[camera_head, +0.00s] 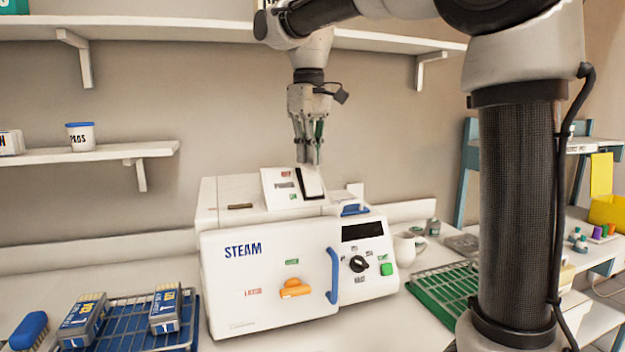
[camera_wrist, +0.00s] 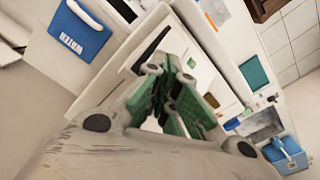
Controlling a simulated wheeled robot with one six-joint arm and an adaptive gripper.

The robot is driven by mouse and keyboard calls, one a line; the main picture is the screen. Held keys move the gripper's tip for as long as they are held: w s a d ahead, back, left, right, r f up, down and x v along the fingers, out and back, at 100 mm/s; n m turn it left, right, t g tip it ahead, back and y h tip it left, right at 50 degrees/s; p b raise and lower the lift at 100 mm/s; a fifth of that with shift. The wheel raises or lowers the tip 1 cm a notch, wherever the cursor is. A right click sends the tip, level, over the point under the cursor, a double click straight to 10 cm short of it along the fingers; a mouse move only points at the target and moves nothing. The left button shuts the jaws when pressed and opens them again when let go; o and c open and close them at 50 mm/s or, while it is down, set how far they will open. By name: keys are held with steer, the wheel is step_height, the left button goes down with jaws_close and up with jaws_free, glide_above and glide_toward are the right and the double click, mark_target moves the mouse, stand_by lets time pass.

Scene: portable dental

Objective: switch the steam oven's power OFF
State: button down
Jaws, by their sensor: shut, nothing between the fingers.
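The steam oven (camera_head: 262,270) is a white box on the counter with "STEAM" on its front door. On top of it, a tilted panel carries a large power rocker switch (camera_head: 312,182), white in a black frame. Small red lettering is by its upper end, green by its lower end. My gripper (camera_head: 309,161) points down with its fingers shut and empty, right at the upper end of the switch. I cannot tell whether the tips touch it. In the wrist view the green-padded fingers (camera_wrist: 183,103) cover most of the switch; a black strip shows beside them.
The oven front has an orange latch (camera_head: 295,289), a blue handle (camera_head: 333,276), a black knob (camera_head: 358,264) and a green button (camera_head: 387,269). A blue "WATER" lid (camera_wrist: 78,30) is on top. A blue rack (camera_head: 130,325) stands left, a green rack (camera_head: 440,290) right.

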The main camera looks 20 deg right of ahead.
steer(key=shift+f, duration=0.1)
steer(key=shift+r, duration=3.55)
steer(key=s+d+f+m+t, duration=0.2)
steer(key=s+d+f+m, duration=0.1)
steer(key=s+d+f, duration=0.4)
steer(key=s+d+f+m+t, duration=0.2)
steer(key=s+d+f, duration=0.6)
steer(key=s+f, duration=0.6)
steer(key=shift+s+m, duration=0.5)
steer(key=shift+s, duration=0.05)
steer(key=shift+a, duration=0.1)
